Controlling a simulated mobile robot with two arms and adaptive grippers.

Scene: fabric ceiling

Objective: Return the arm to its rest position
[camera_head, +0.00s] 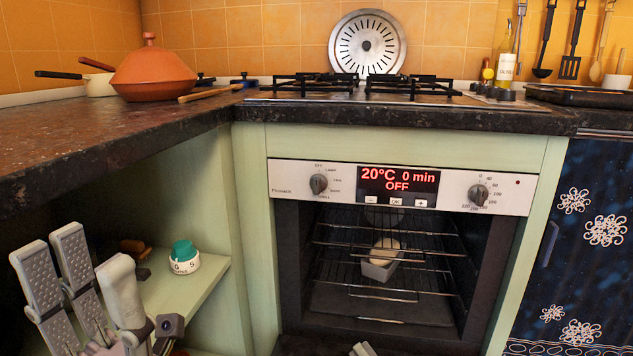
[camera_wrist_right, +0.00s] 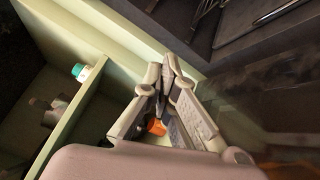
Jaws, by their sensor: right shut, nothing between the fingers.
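My left gripper (camera_head: 85,265) is in the lower left of the head view, in front of the open shelf. Its grey padded fingers stand up, spread apart with nothing between them. My right gripper (camera_wrist_right: 168,62) shows in the right wrist view with its fingertips together, empty. In the head view only a small grey part of it seems to show at the bottom edge. An orange object (camera_wrist_right: 157,127) shows through the gap between the right finger bases; I cannot tell what it is.
The oven (camera_head: 400,186) is open, with a light loaf-like item in a tin (camera_head: 380,268) on its rack. A green-and-white timer (camera_head: 184,258) stands on the shelf (camera_head: 190,292) beside the left gripper. The dark counter (camera_head: 100,145) carries an orange tagine (camera_head: 152,72).

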